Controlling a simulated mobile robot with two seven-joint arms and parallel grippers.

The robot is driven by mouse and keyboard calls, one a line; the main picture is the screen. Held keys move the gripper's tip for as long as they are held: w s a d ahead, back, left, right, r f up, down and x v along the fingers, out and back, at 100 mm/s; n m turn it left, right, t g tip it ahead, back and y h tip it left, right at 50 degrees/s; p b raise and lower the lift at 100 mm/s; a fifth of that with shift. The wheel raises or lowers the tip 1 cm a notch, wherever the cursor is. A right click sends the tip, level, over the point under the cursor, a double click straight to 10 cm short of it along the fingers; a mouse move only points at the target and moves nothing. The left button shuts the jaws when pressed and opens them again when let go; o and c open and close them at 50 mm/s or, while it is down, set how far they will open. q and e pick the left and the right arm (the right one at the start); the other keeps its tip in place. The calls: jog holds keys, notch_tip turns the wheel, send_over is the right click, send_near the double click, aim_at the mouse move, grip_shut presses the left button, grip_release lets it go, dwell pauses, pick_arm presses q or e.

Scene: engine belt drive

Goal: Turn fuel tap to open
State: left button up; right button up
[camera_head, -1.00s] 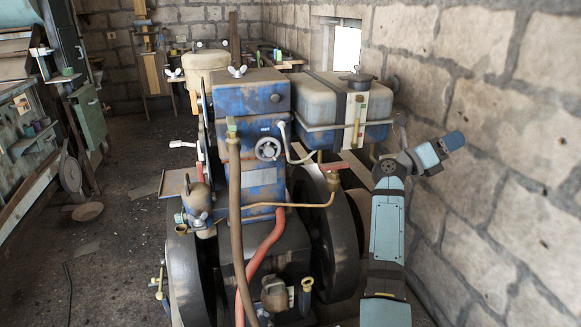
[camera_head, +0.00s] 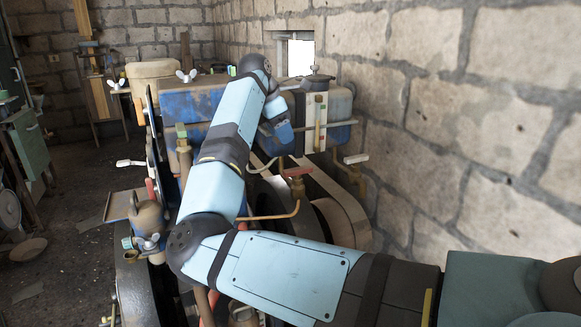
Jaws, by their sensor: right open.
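The fuel tap (camera_head: 297,171) shows in the head view as a small red lever on a copper fuel pipe, below the blue and cream fuel tank (camera_head: 340,105). My right arm reaches in from the lower right, bends, and rises across the engine. My right gripper (camera_head: 283,132) hangs at the end of this arm, in front of the tank's left side. It is just above and slightly left of the tap, apart from it in the picture. It is open; its fingers are small and hard to make out. My left gripper is out of view.
My right arm hides much of the blue engine (camera_head: 202,105). A second pipe fitting (camera_head: 355,159) stands right of the tap. A stone wall (camera_head: 450,110) closes the right side. A brass-capped hose (camera_head: 183,150) and a white lever (camera_head: 130,163) stand on the left.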

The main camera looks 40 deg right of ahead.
aim_at(298, 168)
jog(key=x, duration=1.1)
jog(key=shift+d, duration=0.1)
grip_shut()
